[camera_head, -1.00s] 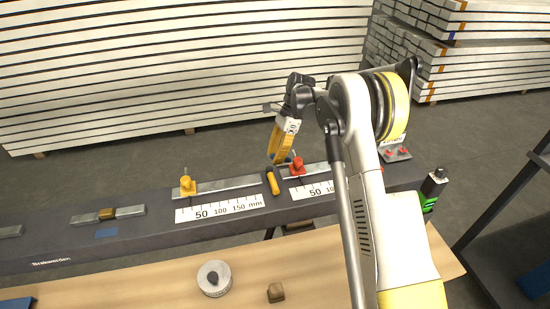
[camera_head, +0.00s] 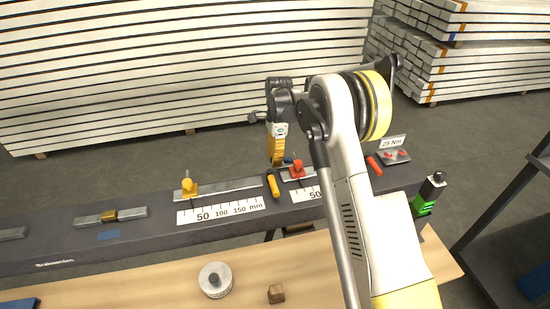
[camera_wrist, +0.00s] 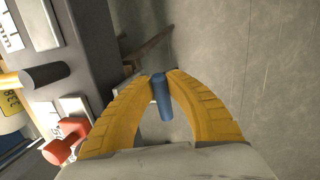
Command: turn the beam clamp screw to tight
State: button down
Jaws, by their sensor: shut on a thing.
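My gripper (camera_wrist: 162,78) has its yellow fingers closed around a blue cylindrical piece (camera_wrist: 162,97) in the wrist view. The blue piece appears to be the handle of the beam clamp screw; its threads are not visible. In the head view my gripper (camera_head: 277,163) points down at the far edge of the dark beam (camera_head: 160,235), just behind the red clamp piece (camera_head: 297,169). A bit of blue (camera_head: 289,158) shows beside the fingertips there. The fingers and wrist hide most of the contact. How tight the screw is cannot be seen.
A yellow clamp piece (camera_head: 189,187) stands on a metal rail to the left. A yellow-and-black handle (camera_head: 272,186) lies near the gripper. A plate with red knobs and a 25 Nm sign (camera_head: 392,141) is at right. A wooden table (camera_head: 130,285) lies in front.

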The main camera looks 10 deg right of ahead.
jog(key=shift+a+f+h, duration=0.1)
jog(key=shift+f+h, duration=0.2)
jog(key=shift+h, duration=1)
jog(key=c, duration=1.6)
grip_release()
jog(key=v, duration=1.2)
